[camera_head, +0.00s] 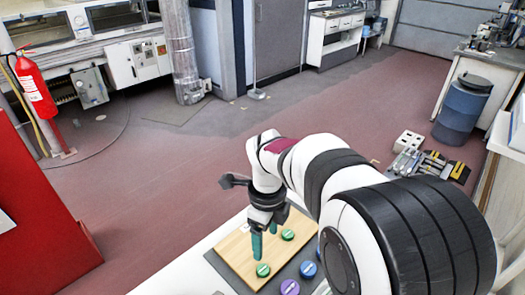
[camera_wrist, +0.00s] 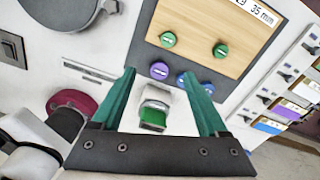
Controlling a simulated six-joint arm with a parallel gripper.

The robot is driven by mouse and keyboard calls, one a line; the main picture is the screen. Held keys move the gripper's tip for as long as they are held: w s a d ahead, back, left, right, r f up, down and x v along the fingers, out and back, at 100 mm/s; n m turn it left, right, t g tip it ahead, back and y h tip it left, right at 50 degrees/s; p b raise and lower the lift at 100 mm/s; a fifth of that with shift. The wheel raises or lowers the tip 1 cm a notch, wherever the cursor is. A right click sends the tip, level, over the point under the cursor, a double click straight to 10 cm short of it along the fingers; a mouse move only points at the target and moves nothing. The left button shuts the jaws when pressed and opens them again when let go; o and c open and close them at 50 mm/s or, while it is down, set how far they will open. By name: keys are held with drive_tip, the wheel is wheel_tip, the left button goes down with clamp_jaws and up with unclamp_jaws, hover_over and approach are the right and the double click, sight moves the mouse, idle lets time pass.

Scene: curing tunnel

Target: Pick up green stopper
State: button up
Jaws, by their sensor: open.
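Two round green stoppers lie on the wooden board (camera_head: 239,250): one near its far side (camera_head: 288,235), one near its front edge (camera_head: 262,270). In the wrist view the green stoppers show at the board's left (camera_wrist: 168,40) and further right (camera_wrist: 220,50). My gripper (camera_head: 265,245) is over the board, its teal fingers pointing down, spread and empty. In the wrist view my gripper (camera_wrist: 158,74) has its fingertips on either side of the purple stopper (camera_wrist: 159,70) in the picture, with the green stoppers beyond. I cannot tell its exact height.
A blue stopper (camera_head: 308,269) lies beside the purple one, on the grey mat at the board's edge. A pale item with a green face (camera_wrist: 153,118) shows between the fingers on the white surface. A rack with coloured labels (camera_wrist: 290,107) stands at the right.

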sight(263, 270)
drive_tip(key=shift+m, duration=0.6)
drive_tip(key=f, duration=0.5)
drive_tip(key=w+f, duration=0.1)
drive_tip(key=f, duration=0.5)
drive_tip(key=w+f, duration=0.1)
drive_tip(key=f, duration=0.4)
drive_tip(key=shift+a+f, duration=0.25)
drive_tip(key=shift+f, duration=0.2)
clamp_jaws()
